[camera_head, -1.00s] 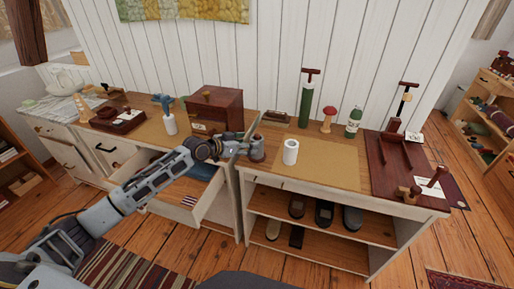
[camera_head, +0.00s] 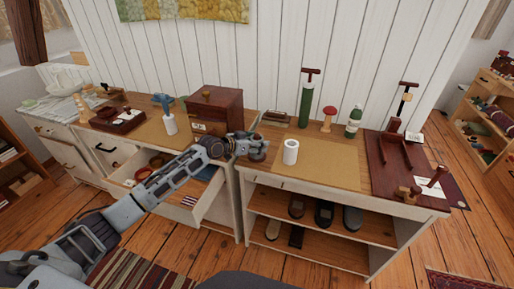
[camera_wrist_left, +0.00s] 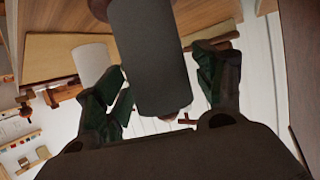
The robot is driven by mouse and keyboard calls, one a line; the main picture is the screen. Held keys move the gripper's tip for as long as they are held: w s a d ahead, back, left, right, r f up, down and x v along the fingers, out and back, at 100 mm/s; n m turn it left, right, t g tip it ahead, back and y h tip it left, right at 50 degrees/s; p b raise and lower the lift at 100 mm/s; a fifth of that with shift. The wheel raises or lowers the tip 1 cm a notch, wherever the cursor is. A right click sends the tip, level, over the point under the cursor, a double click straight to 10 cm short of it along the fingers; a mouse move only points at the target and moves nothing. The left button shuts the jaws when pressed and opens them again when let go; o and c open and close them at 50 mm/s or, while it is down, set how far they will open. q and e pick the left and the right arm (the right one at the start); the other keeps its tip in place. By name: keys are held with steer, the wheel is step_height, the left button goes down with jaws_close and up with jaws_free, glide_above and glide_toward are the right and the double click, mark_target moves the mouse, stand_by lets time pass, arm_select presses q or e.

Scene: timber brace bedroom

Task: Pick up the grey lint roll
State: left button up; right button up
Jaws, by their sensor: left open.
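The grey lint roll (camera_wrist_left: 150,55) is a dark grey cylinder in the left wrist view, lying between the spread fingers of my left gripper (camera_wrist_left: 168,93). A gap shows between the roll and the right finger; contact on the left side is unclear. In the head view my left gripper (camera_head: 250,147) is at the roll, near the left end of the right-hand counter, and mostly hides it. The gripper is open. My right gripper is not in view.
A white roll (camera_head: 290,152) stands just right of the gripper and also shows in the left wrist view (camera_wrist_left: 92,60). An open drawer (camera_head: 195,205) is below my left arm. A dark wooden box (camera_head: 215,108) stands behind it. A green bottle (camera_head: 354,122) stands farther right.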

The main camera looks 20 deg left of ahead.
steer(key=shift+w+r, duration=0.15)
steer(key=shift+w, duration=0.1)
arm_select(q)
steer(key=c, duration=1.1)
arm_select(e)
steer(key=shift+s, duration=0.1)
arm_select(q)
steer(key=shift+r, duration=0.1)
step_height(320, 180, up, 18)
steer(key=shift+f+p, duration=0.15)
steer(key=shift+p, duration=0.5)
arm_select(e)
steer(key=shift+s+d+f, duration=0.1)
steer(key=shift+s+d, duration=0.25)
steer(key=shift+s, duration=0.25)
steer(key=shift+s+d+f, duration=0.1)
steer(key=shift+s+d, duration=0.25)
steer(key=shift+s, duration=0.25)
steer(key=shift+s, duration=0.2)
